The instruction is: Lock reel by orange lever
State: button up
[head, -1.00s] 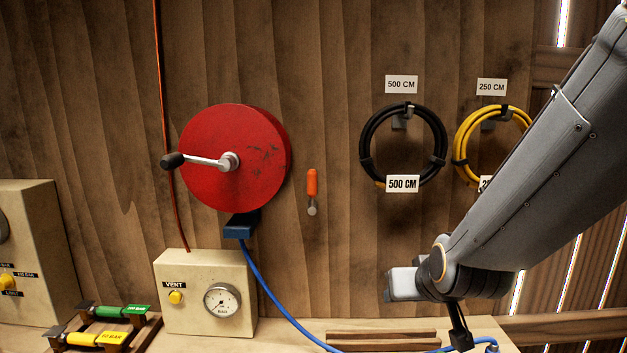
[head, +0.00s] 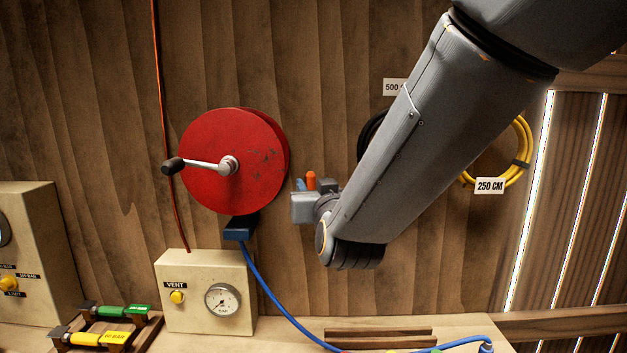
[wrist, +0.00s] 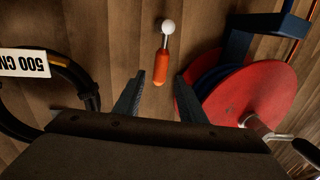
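The red reel (head: 230,160) with its black-knobbed crank (head: 195,163) is on the wooden wall; it also shows in the wrist view (wrist: 255,100). The orange lever (head: 311,180) is on the wall right of the reel. In the head view only its orange top shows above my gripper. In the wrist view the lever (wrist: 161,68) has an orange handle, a metal rod and a pale round end. My gripper (wrist: 158,88) is open, with its two fingers apart on either side of the orange handle's end. I cannot tell whether they touch it.
A blue hose (head: 262,278) runs from the blue block (head: 240,230) under the reel to the bench. A VENT box (head: 190,300) with a gauge stands below. The black hose coil (head: 371,138) is partly hidden by my arm; the yellow coil (head: 521,150) hangs farther right.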

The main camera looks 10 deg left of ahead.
jog(key=shift+x, duration=1.1)
jog(key=shift+c, duration=0.3)
grip_shut()
